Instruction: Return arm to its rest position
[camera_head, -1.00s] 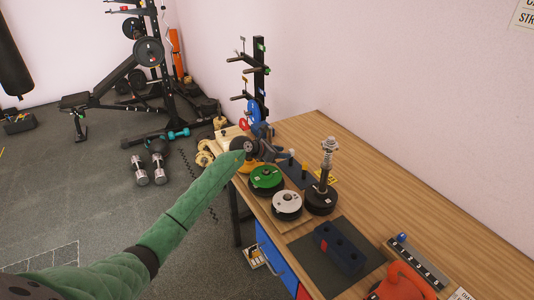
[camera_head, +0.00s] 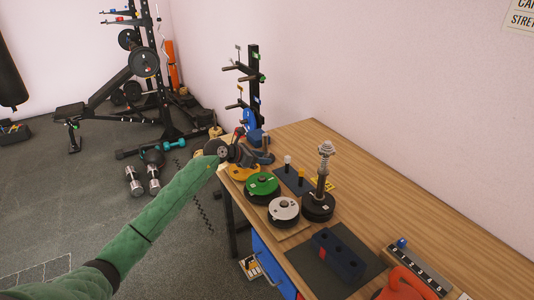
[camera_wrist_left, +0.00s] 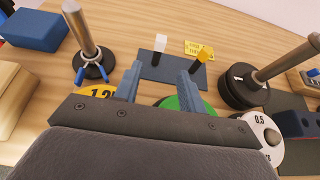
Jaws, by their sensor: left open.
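My left arm reaches in from the lower left in the head view, and my left gripper (camera_head: 262,158) is over the far left end of the table. In the left wrist view its two grey fingers (camera_wrist_left: 159,80) are spread apart with nothing between them. Below them lie a yellow plate (camera_head: 243,174), a green plate (camera_head: 262,184) and a dark board with small pegs (camera_wrist_left: 172,68). A white plate (camera_head: 284,208) marked 0.5 sits nearer. A black plate (camera_head: 318,209) stands around a metal post (camera_head: 324,165). My right gripper is out of view.
The wooden table (camera_head: 400,215) runs along the wall. A dark block (camera_head: 338,254) lies on a mat, with an orange-red object (camera_head: 405,284) nearer. A rack (camera_head: 254,85) stands beyond the table. Dumbbells (camera_head: 143,177) and a bench (camera_head: 84,112) are on the floor, with open floor at left.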

